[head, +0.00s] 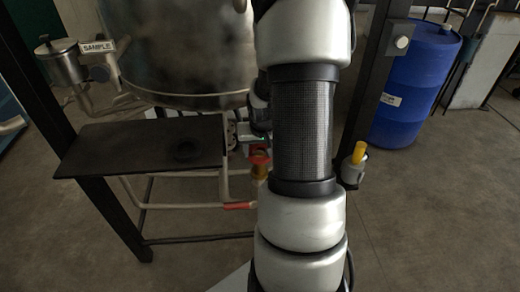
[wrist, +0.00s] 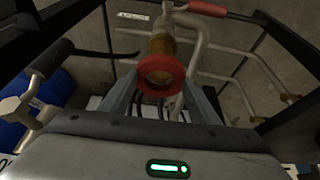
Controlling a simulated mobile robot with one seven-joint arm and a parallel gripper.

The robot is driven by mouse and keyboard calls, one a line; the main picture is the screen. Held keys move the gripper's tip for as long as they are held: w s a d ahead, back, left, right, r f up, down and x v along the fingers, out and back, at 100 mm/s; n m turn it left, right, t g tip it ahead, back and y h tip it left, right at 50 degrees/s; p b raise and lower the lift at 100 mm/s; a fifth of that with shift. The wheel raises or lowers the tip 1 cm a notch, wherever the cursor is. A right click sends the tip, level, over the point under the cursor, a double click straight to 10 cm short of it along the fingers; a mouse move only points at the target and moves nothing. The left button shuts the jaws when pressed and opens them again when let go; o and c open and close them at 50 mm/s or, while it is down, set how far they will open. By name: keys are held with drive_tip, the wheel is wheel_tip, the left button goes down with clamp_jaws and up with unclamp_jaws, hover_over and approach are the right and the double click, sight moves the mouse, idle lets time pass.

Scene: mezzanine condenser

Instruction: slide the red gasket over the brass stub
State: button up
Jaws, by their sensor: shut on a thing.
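The red gasket (wrist: 162,88) is a thick ring held between the two fingers of my gripper (wrist: 161,78) in the wrist view. My gripper is shut on it. The brass stub (wrist: 161,46) stands directly beyond the ring, and brass colour shows through the hole. I cannot tell whether the ring is around the stub's tip or just short of it. In the head view the gasket (head: 259,158) shows at the top of the brass stub (head: 260,172), left of my arm. Most of my gripper is hidden there by the arm.
A dark shelf (head: 110,150) with a black ring (head: 187,150) on it lies to the left, below a large metal vessel (head: 180,45). A red-handled pipe (head: 238,206) runs below the stub. A yellow-topped fitting (head: 358,155), a dark post and a blue drum (head: 410,85) stand right.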

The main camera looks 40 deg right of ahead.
drive_tip(key=shift+f+b, duration=3.1)
drive_tip(key=shift+f, duration=0.8)
drive_tip(key=o, duration=1.1)
drive_tip(key=p+v, duration=0.6)
drive_tip(key=v, duration=1.1)
drive_tip(key=shift+r, duration=0.3)
drive_tip(key=shift+w, duration=0.1)
